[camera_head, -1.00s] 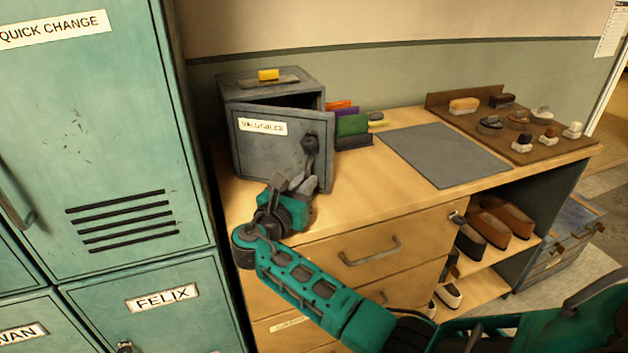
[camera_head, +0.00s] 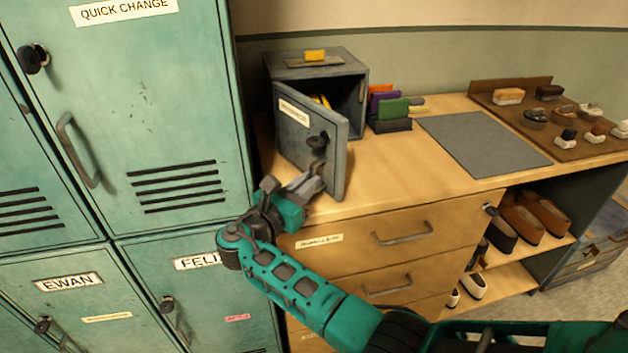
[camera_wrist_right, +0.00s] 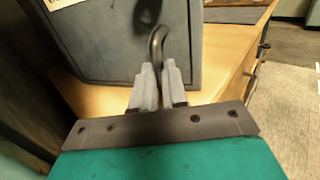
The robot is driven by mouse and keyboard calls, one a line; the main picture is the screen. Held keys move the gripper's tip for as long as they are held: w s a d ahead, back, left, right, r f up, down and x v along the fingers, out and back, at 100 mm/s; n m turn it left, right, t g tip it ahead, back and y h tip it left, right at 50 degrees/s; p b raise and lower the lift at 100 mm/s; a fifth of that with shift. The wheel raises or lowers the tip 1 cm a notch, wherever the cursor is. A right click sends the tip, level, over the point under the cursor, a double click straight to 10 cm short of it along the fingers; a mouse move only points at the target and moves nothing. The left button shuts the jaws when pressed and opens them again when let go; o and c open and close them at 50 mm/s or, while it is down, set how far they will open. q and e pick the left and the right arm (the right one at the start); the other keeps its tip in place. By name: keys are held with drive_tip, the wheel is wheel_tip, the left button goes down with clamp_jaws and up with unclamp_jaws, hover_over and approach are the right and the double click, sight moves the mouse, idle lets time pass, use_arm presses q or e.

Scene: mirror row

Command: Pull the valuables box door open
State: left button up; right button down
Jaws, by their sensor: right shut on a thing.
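The grey valuables box (camera_head: 318,66) stands on the wooden cabinet top against the wall. Its labelled door (camera_head: 300,130) is partly open, swung out to the left, and a yellow thing shows inside. The door has a dark knob and a curved handle (camera_head: 318,165) near its free edge. My right gripper (camera_head: 309,183) is at the door's lower front, shut on the handle. In the right wrist view the two grey fingers (camera_wrist_right: 157,88) close around the hooked metal handle (camera_wrist_right: 155,45), with the door (camera_wrist_right: 120,40) behind. My left gripper is not in view.
Green lockers (camera_head: 150,110) stand close to the left of the door and my gripper. A card holder (camera_head: 390,122), a grey mat (camera_head: 483,143) and a brown brush tray (camera_head: 540,120) lie to the right. Drawers (camera_head: 400,232) and shoe shelves are below.

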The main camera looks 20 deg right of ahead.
drive_tip(key=shift+w+a+r, duration=0.3)
drive_tip(key=shift+w+r, duration=0.05)
drive_tip(key=c, duration=1.6)
unclamp_jaws()
drive_tip(key=shift+o, duration=1)
drive_tip(key=shift+w+f, duration=0.2)
drive_tip(key=shift+o, duration=1.2)
drive_tip(key=shift+f, duration=0.1)
drive_tip(key=shift+s+d, duration=0.1)
